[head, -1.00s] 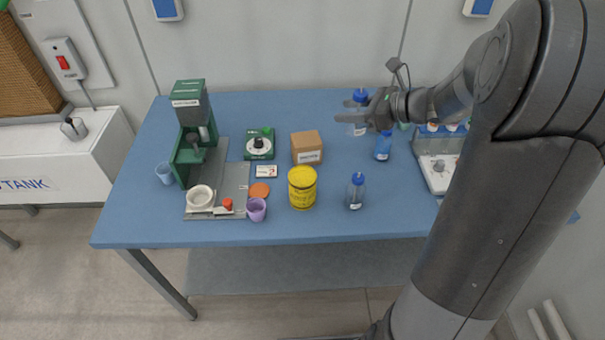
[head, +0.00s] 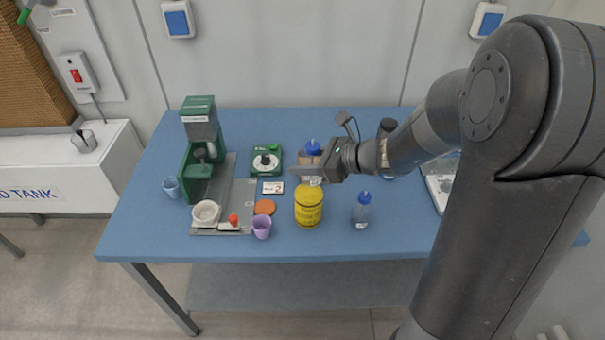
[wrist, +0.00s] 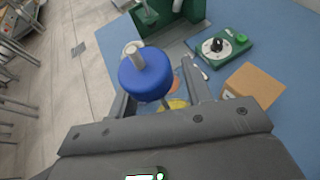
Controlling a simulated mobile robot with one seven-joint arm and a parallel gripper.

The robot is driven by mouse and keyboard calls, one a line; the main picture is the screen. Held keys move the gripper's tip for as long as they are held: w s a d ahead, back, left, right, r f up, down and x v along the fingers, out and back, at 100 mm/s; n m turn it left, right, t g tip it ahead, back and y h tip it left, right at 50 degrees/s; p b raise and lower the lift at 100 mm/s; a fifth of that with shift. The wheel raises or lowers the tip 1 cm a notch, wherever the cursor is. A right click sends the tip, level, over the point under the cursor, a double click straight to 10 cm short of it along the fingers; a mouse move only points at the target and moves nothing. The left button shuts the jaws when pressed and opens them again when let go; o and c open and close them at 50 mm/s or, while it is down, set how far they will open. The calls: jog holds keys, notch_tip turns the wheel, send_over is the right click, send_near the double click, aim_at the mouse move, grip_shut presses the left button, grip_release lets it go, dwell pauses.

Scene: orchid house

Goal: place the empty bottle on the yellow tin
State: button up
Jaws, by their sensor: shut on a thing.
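My gripper (head: 312,172) is shut on a blue-capped bottle (head: 313,147), held upright above the yellow tin. In the wrist view the bottle's blue cap (wrist: 146,76) with a pale top stands between the fingers; the fingers hide most of its body, so its contents cannot be told. The yellow tin (head: 308,208) stands upright near the table's front edge; a bit of yellow (wrist: 178,104) shows beneath the gripper in the wrist view. Whether the bottle's base touches the tin's lid cannot be told; they look very close.
A clear blue-capped bottle (head: 362,211) stands right of the tin. A purple cup (head: 262,228) and orange disc (head: 264,207) are left of it. A cardboard box (wrist: 254,86) is behind, mostly hidden in the head view. A green machine (head: 200,150) stands at left.

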jog(key=shift+w+a+f, duration=0.1)
jog(key=shift+a+f, duration=0.3)
jog(key=shift+f, duration=1.8)
jog(key=shift+f, duration=0.15)
jog(key=o, duration=1)
jog(key=shift+c, duration=0.2)
